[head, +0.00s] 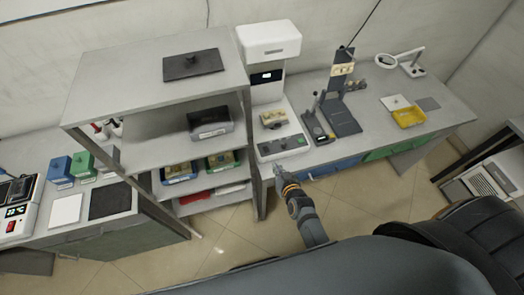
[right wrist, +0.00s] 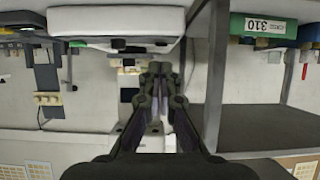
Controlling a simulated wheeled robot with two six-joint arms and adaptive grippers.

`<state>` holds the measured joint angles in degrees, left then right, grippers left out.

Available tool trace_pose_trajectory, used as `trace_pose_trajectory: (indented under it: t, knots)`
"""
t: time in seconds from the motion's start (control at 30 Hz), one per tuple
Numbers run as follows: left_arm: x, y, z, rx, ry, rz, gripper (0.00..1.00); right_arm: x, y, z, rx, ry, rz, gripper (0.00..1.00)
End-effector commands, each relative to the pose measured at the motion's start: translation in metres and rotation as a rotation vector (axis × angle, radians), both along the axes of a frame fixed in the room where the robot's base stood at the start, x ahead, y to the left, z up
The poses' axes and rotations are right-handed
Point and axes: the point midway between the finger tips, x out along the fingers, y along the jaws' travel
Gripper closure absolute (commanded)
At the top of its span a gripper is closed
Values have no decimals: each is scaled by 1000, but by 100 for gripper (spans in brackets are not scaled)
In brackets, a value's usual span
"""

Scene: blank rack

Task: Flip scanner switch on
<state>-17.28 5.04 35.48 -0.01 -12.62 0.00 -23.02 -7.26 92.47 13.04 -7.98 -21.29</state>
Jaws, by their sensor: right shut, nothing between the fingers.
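The scanner is a tall white machine (head: 270,42) with a small lit screen (head: 267,77) and a white base. A dark control panel (head: 271,147) with small controls is on the front of the base; which control is the switch, and its position, is too small to tell. A tan part (head: 273,118) rests on the base. My right gripper (head: 279,168) is just in front of the base's front edge. In the right wrist view the picture looks upside down; my gripper (right wrist: 160,70) is shut and empty near the white base (right wrist: 115,20). My left gripper is out of view.
A grey shelf rack (head: 160,85) with bins stands close left of the scanner. To its right are a dark stand (head: 342,115), a yellow tray (head: 408,117) and a lamp (head: 386,60) on the bench. Open floor lies in front.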

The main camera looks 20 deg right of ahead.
Motion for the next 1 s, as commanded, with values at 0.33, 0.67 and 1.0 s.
trace_pose_trajectory:
  t: [0.33, 0.67, 1.0]
  knots:
    - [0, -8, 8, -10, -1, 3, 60, 16, -1, 52, 1, -89, -13, 100]
    - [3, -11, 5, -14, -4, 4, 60, 27, 0, 46, 0, -89, -12, 100]
    - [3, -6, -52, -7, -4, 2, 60, 92, 2, 9, 0, -92, -13, 100]
